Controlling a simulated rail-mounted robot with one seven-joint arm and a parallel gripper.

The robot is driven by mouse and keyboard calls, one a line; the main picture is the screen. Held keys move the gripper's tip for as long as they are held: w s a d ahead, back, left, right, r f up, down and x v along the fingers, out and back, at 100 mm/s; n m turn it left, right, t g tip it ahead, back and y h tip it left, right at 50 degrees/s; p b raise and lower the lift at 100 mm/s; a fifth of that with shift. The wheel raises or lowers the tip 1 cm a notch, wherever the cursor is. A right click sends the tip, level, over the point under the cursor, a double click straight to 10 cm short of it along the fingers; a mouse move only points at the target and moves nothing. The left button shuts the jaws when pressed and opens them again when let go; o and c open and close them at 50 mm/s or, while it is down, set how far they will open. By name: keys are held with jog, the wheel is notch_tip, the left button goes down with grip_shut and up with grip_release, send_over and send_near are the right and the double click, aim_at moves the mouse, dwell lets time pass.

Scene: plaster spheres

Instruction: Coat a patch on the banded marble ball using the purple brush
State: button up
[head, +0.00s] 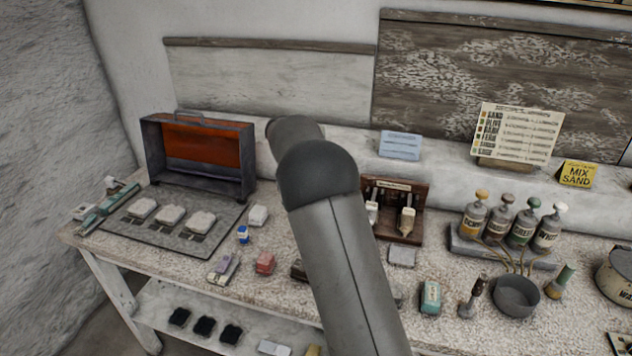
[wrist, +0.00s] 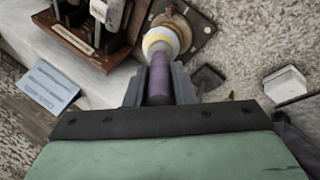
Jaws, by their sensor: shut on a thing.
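The purple brush (wrist: 159,82) is held in my gripper (wrist: 158,90), seen in the wrist view with a finger on each side of its purple handle. Just beyond the purple part is a pale round ball (wrist: 158,39) with a yellowish band, which looks like the banded marble ball. It sits at a round brown metal stand (wrist: 181,24) on a plate with bolt holes. The brush's far end overlaps the ball in the picture; I cannot tell whether they touch. In the head view my arm hides the gripper, the brush and the ball.
A wooden rack (head: 418,226) with brushes stands close by, also in the wrist view (wrist: 74,30). Pump bottles (head: 522,227), a dark bowl (head: 515,296) and a green-labelled block (head: 430,298) are on the right. An orange-backed box (head: 246,182) and a grey mat (head: 140,232) are on the left.

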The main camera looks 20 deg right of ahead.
jog(key=shift+s+d+r, duration=0.25)
jog(key=shift+d, duration=0.35)
jog(key=shift+w+a+f, duration=0.2)
jog(key=shift+w+a, duration=0.05)
jog(key=shift+a, duration=0.4)
jog(key=shift+w+a+f, duration=0.2)
jog(key=shift+w+a, duration=0.05)
jog(key=shift+a, duration=0.35)
jog(key=shift+d+f, duration=0.1)
jog(key=shift+s+d+r, duration=0.25)
jog(key=shift+d, duration=0.35)
jog(key=shift+s+d+r, duration=0.2)
jog(key=shift+s+d, duration=0.05)
jog(key=shift+d, duration=0.35)
jog(key=shift+w+a+f, duration=0.15)
jog(key=shift+w+a, duration=0.1)
jog(key=shift+a, duration=0.4)
jog(key=shift+w+a+f, duration=0.1)
jog(key=shift+w+a, duration=0.1)
jog(key=shift+a, duration=0.45)
